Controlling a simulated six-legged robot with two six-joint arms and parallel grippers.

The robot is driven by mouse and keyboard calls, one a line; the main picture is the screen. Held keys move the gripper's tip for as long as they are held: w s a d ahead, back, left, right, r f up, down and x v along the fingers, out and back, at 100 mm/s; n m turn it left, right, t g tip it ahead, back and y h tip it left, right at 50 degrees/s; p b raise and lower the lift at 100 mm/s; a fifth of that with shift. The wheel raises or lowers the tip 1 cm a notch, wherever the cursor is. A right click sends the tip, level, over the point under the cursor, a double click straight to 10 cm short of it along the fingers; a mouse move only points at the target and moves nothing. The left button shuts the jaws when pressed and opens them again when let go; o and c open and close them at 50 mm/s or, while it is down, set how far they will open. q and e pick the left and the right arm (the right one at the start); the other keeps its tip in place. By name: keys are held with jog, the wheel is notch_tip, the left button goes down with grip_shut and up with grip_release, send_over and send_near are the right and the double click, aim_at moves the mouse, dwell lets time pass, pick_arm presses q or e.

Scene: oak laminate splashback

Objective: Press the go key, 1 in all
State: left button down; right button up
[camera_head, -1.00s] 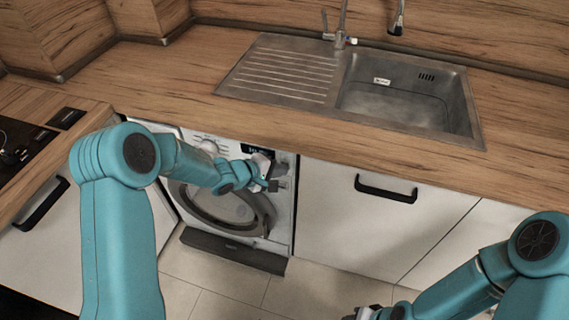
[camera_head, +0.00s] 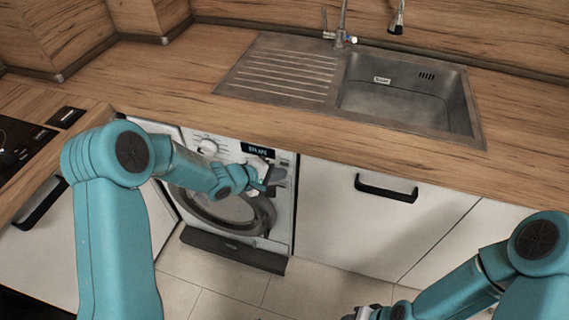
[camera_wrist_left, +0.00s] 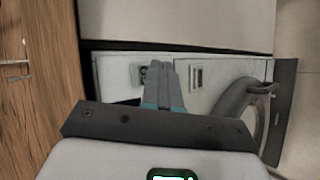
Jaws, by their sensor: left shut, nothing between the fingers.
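The washing machine (camera_head: 230,208) stands under the counter, with its control panel along the top. My left gripper (camera_head: 276,181) is shut and empty in front of the panel's right end, below and right of the lit display (camera_head: 258,150). In the left wrist view, the shut fingers (camera_wrist_left: 160,68) lie between a small plate with a dark round mark (camera_wrist_left: 140,75) and a pale rectangular plate (camera_wrist_left: 196,77). I cannot read which is the go key, nor tell whether the fingertips touch the panel. My right gripper (camera_head: 366,313) is cut off at the bottom edge.
A round dial (camera_head: 208,147) sits left of the display. The wooden counter (camera_head: 190,75) overhangs the machine and holds a steel sink (camera_head: 400,100). A white cabinet (camera_head: 340,220) with a black handle (camera_head: 386,189) adjoins on the right. A hob (camera_head: 20,140) is at left.

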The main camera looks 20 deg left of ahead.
pick_arm(q)
jog(key=s, duration=0.5)
jog(key=shift+b, duration=0.4)
dwell(0.4)
